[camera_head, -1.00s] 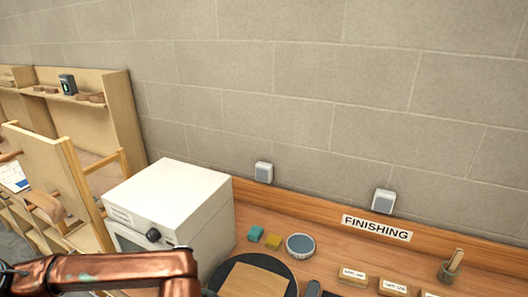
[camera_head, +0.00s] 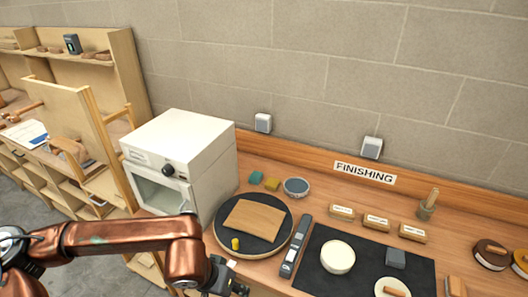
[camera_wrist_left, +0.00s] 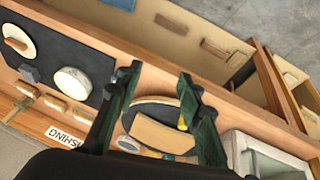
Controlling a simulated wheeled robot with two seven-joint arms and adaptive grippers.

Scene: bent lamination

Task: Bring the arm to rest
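My left arm comes in from the left in the head view, and its gripper (camera_head: 228,280) is at the bottom edge, partly cut off. In the left wrist view the two dark green fingers of this gripper (camera_wrist_left: 158,82) stand apart with nothing between their tips. Beyond them lie the round black mat and the curved wooden piece (camera_wrist_left: 165,132), apart from the fingers. In the head view this bent wooden piece (camera_head: 255,218) lies on the black round mat (camera_head: 283,238), with a small yellow item (camera_head: 235,243) near it. My right gripper is not seen.
A white oven (camera_head: 188,150) stands left of the mat. Labelled blocks (camera_head: 376,222) line the back near the FINISHING sign (camera_head: 365,173). Wooden shelving (camera_head: 95,75) is at left.

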